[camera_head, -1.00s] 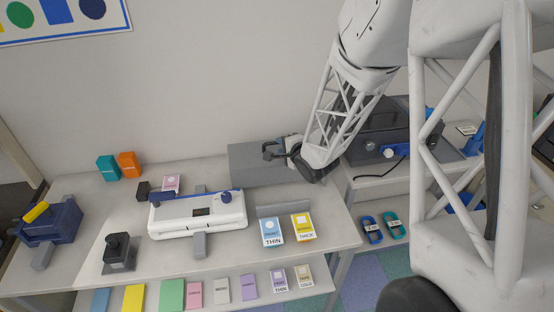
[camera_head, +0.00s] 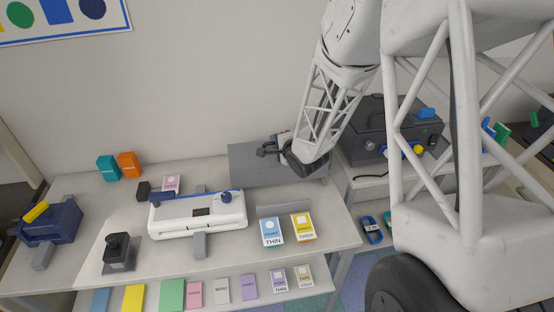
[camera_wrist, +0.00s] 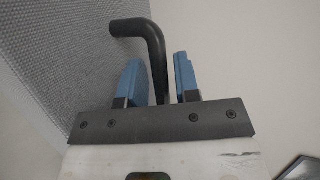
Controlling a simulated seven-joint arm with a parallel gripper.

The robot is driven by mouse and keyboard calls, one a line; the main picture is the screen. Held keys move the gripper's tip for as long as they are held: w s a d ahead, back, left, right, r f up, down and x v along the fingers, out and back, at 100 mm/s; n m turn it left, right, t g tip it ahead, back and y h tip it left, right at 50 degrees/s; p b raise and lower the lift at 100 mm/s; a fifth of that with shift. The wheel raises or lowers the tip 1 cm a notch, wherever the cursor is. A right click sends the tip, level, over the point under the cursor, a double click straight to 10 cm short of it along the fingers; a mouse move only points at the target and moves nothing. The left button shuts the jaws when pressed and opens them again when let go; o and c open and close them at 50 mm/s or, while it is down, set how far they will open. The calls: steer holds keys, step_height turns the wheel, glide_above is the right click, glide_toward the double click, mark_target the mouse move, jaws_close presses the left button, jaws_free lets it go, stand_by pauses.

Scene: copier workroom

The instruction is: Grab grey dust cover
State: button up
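The grey dust cover (camera_head: 245,165) is a box-like grey shape at the back of the table, against the wall. In the wrist view its textured grey side (camera_wrist: 50,60) fills the left. A black bent handle (camera_wrist: 152,45) reaches over from the cover's side and runs down between my fingers; it also shows small and dark in the head view (camera_head: 266,151). My gripper (camera_wrist: 160,78) has its two blue fingers apart, one on each side of the handle.
A white laminator (camera_head: 198,215) stands in front of the cover. Blue (camera_head: 272,231) and yellow (camera_head: 302,227) packs stand to its right. A dark machine (camera_head: 365,135) sits on the right table. A navy device (camera_head: 50,223) and a black stamp-like item (camera_head: 118,250) stand at left.

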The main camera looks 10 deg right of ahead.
jaws_close()
steer(key=shift+r, duration=0.1)
stand_by(0.3)
steer(key=shift+r, duration=4.95)
steer(key=shift+c, duration=2.3)
jaws_free()
jaws_close()
